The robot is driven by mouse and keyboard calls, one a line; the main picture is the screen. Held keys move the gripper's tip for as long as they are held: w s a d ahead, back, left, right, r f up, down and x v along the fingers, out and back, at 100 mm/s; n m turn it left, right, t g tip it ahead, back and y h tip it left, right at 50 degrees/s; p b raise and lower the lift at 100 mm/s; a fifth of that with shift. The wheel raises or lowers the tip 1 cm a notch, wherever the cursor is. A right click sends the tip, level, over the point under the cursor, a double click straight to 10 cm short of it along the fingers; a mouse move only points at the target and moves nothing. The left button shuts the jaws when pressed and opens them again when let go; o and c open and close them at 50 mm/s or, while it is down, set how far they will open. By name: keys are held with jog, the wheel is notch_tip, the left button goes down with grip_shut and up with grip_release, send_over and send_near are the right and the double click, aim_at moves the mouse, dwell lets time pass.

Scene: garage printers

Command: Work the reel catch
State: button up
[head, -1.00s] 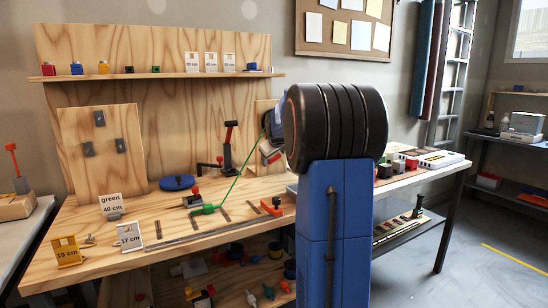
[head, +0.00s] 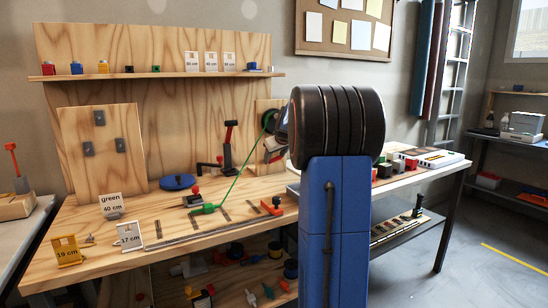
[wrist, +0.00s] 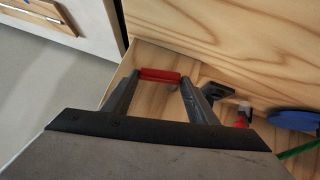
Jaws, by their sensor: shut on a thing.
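In the wrist view my gripper (wrist: 159,82) is shut on a short red bar (wrist: 160,73), with one dark finger at each end. The bar lies in front of a pale wooden panel; whether it is the catch's handle I cannot tell. In the head view a dark reel with a green rim (head: 269,121) sits at the small upright panel (head: 262,106), partly behind my arm. A taut green strand (head: 235,175) runs from it down to a green piece (head: 205,209) on the bench. My arm hides the fingertips and the red bar there.
A blue disc (head: 178,182) lies on the workbench (head: 200,255). A red-handled upright clamp (head: 228,150) stands left of the reel. Small blocks (head: 385,168) sit right of my arm.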

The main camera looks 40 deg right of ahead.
jog(key=shift+s+d+f+m+y, duration=0.1)
jog(key=shift+d+f+m+y, duration=0.2)
jog(key=shift+y, duration=0.4)
jog(key=shift+r, duration=0.1)
jog(key=shift+c, duration=0.2)
jog(key=o, duration=1)
jog(key=shift+d, duration=0.1)
jog(key=shift+o, duration=0.2)
jog(key=shift+s+r, duration=0.1)
jog(key=v, duration=1.7)
jog(key=shift+s, duration=0.3)
